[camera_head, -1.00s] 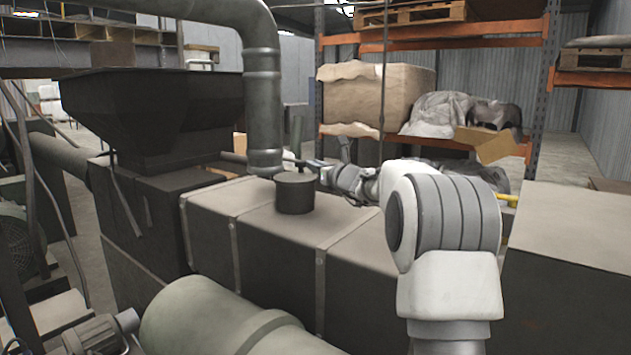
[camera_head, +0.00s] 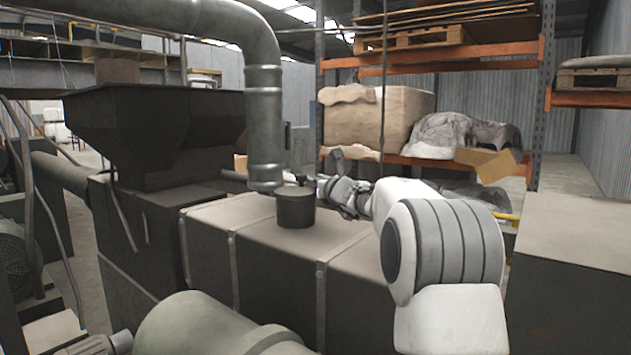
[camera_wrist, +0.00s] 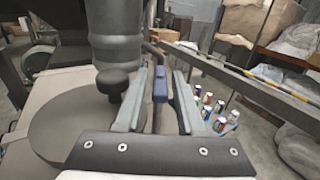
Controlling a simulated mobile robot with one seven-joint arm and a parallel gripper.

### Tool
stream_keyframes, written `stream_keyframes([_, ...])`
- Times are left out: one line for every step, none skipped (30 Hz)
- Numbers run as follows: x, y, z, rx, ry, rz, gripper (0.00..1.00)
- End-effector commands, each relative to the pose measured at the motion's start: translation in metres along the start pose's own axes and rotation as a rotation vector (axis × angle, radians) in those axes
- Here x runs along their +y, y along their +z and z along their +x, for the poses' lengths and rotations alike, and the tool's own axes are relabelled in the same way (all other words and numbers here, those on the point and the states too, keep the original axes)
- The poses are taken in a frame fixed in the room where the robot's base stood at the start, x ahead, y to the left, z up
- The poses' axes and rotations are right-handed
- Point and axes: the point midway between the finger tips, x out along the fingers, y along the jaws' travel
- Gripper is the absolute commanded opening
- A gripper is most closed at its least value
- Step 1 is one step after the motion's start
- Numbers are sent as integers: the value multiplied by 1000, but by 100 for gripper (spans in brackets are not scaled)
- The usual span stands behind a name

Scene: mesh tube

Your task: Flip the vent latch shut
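The vent is a dark round canister (camera_head: 295,207) with a small knob on its lid, standing on the long grey machine housing. In the wrist view its lid (camera_wrist: 70,128) and black knob (camera_wrist: 113,82) are at the left. A blue-grey latch handle (camera_wrist: 160,86) on a dark bent rod stands upright between my fingers. My gripper (camera_wrist: 160,92) is open, with one finger on each side of the handle; I cannot tell whether either touches it. In the head view my gripper (camera_head: 318,184) is just right of the canister's top, and the latch is too small to make out.
A thick grey vertical pipe (camera_head: 264,110) stands right behind the canister. A dark hopper (camera_head: 150,125) is at the left, and a large green-grey cylinder (camera_head: 205,325) is in front. Storage racks stand behind. In the wrist view several cans (camera_wrist: 212,110) are at the right.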

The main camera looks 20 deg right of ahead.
Motion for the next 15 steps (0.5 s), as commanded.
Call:
stream_keyframes([0,0,0,0,0,0,49])
stream_keyframes([0,0,0,0,0,0,50])
stream_keyframes([0,0,0,0,0,0,50])
stream_keyframes([0,0,0,0,1,0,50])
stream_keyframes([0,0,0,0,1,0,50])
stream_keyframes([1,0,0,0,1,0,50])
stream_keyframes([1,0,0,0,2,0,50])
stream_keyframes([1,0,0,0,2,0,50])
stream_keyframes([1,0,0,0,2,0,50])
stream_keyframes([1,0,0,0,2,0,50])
stream_keyframes([1,0,0,0,3,0,50])
stream_keyframes([1,0,0,0,3,0,50])
stream_keyframes([1,0,0,0,4,0,50])
stream_keyframes([1,0,0,0,5,0,50])
stream_keyframes([1,1,0,0,8,0,50])
